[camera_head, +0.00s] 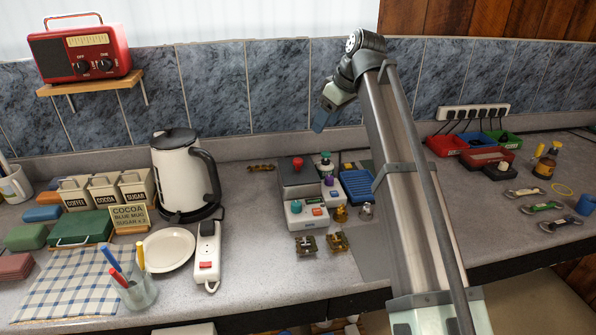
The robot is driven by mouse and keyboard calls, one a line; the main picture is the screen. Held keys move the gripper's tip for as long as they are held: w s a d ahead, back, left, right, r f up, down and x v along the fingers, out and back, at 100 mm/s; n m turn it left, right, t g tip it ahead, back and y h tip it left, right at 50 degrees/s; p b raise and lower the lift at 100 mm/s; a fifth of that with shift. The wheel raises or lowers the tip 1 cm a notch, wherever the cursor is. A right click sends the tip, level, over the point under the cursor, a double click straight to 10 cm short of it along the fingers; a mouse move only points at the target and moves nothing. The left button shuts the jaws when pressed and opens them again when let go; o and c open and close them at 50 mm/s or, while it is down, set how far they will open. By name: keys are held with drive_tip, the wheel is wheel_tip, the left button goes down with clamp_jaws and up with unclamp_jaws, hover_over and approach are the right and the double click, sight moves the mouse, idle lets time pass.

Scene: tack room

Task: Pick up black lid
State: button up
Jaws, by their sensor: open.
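A black lid (176,138) sits on top of the white kettle (181,178), left of centre on the counter. It is the only black lid I can make out clearly. My gripper (323,117) is up in front of the tiled wall, right of the kettle and well apart from it. It points downward to the left, is open and appears empty. Its fingers are small and partly hidden from this side.
A red radio (87,53) stands on a wooden shelf (92,86) at upper left. Small devices (305,205) lie below my gripper. Coloured bins (487,155) stand at right.

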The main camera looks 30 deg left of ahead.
sight(298, 160)
drive_tip(key=shift+n, duration=0.3)
drive_tip(key=s+x, duration=0.1)
drive_tip(key=x, duration=0.8)
drive_tip(key=s+a+x, duration=0.1)
drive_tip(key=x, duration=0.4)
drive_tip(key=shift+s+r, duration=0.25)
drive_tip(key=shift+s, duration=0.1)
drive_tip(key=shift+c, duration=0.4)
clamp_jaws()
